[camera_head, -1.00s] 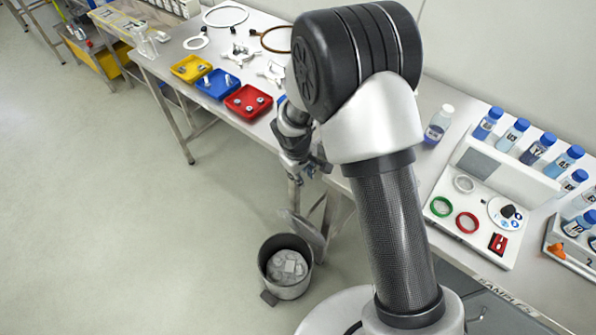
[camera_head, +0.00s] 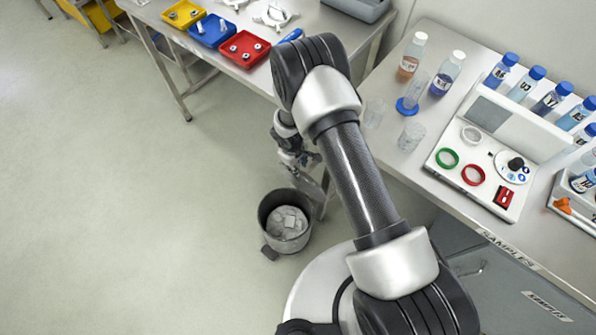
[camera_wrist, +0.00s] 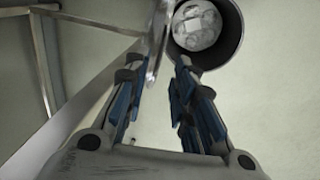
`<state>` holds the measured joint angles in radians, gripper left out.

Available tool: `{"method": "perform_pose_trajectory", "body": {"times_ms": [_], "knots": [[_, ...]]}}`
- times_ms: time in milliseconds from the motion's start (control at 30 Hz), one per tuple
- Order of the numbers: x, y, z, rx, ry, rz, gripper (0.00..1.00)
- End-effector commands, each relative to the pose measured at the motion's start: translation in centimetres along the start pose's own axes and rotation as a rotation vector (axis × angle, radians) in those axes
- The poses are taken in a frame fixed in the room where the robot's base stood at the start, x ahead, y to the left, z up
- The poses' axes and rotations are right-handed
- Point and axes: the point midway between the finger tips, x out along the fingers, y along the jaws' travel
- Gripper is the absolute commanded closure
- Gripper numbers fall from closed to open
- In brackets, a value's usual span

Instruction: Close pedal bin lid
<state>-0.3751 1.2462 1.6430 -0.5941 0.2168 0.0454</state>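The pedal bin (camera_head: 264,222) is a dark round bin on the floor below the bench, with pale crumpled waste inside and a pedal at its front. Its lid (camera_head: 309,188) stands raised on the bin's right side, partly hidden by my gripper (camera_head: 302,163). In the wrist view the bin (camera_wrist: 237,42) is at the top, and the lid (camera_wrist: 158,38) shows nearly edge-on to its left. My gripper (camera_wrist: 166,68) is open there, its blue-padded fingers apart. The lid's lower edge reaches near the left fingertip; I cannot tell whether they touch.
The bench with yellow, blue and red (camera_head: 244,49) trays stands above and behind; its leg (camera_wrist: 80,115) runs close on the left in the wrist view. The sample bench (camera_head: 430,190) with bottles and glassware is at right. Floor left of the bin is clear.

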Motion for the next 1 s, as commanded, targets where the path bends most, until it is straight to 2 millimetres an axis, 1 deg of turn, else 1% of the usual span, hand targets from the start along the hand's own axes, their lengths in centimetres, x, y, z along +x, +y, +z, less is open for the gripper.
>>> {"method": "perform_pose_trajectory", "body": {"times_ms": [33, 100, 200, 333, 467, 700, 1000], "knots": [[1.4, -0.1, 0.1, 0.0, -0.001, -0.001, 0.76], [2.7, -0.1, 0.1, 0.0, -0.001, -0.001, 0.76], [4.0, 0.0, 0.0, 0.001, -0.001, 0.0, 0.76], [5.1, 0.0, 0.0, 0.0, 0.0, 0.0, 0.76], [5.5, 0.0, 0.0, 0.0, 0.0, 0.0, 0.76], [5.5, 0.0, 0.0, 0.0, 0.0, 0.0, 0.76], [5.5, 0.0, 0.0, 0.0, 0.0, 0.0, 0.96]]}}
